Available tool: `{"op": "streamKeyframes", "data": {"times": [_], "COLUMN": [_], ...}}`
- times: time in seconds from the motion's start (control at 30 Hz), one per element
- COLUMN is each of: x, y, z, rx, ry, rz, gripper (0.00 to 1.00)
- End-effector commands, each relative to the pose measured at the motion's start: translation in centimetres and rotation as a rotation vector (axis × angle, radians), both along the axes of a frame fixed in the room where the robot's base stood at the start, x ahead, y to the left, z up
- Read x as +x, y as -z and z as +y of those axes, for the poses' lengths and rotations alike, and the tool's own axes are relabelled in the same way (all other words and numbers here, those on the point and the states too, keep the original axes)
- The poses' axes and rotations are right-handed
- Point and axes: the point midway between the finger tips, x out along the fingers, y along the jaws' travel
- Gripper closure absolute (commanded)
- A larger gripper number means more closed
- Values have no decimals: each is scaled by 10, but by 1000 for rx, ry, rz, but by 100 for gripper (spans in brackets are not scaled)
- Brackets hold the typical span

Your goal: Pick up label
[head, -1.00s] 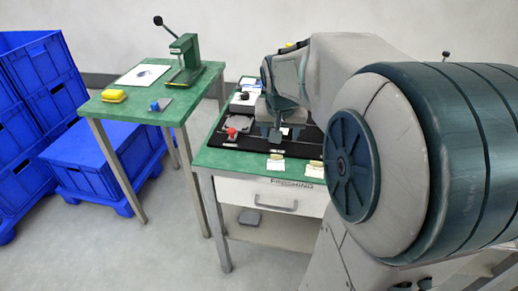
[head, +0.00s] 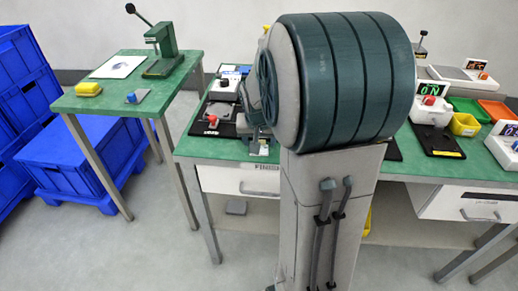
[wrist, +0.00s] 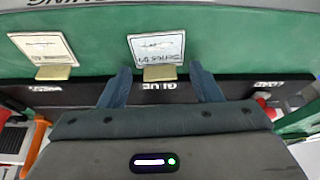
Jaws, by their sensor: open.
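A white label card (wrist: 158,47) with printed text stands on a small cream holder at the edge of the green bench, centred in the wrist view. A second cream label card (wrist: 42,47) on a similar holder is to its left. My gripper (wrist: 161,82) is open and empty, with one finger to each side of the centre card's holder in the picture. I cannot tell whether the fingertips touch anything. In the head view my arm covers most of this area.
A black strip marked GLUE (wrist: 165,90) runs under the fingers. A red object (wrist: 268,108) is close on the right, an orange one (wrist: 38,140) at lower left. In the head view, a press (head: 162,50) and yellow block (head: 88,88) stand on the left table.

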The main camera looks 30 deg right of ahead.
Motion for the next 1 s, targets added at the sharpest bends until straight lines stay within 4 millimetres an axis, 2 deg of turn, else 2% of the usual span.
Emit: {"op": "streamKeyframes", "data": {"times": [0.1,0.27,0.67,0.87,1.0], "x": [0,0,0,1,1], "y": [0,0,-3,-22,-47], "z": [0,0,0,0,0], "rx": [0,0,0,-1,-2], "ry": [0,0,0,-1,-1], "rz": [0,0,0,-3,-5], "gripper": [45,89,90,90,90]}}
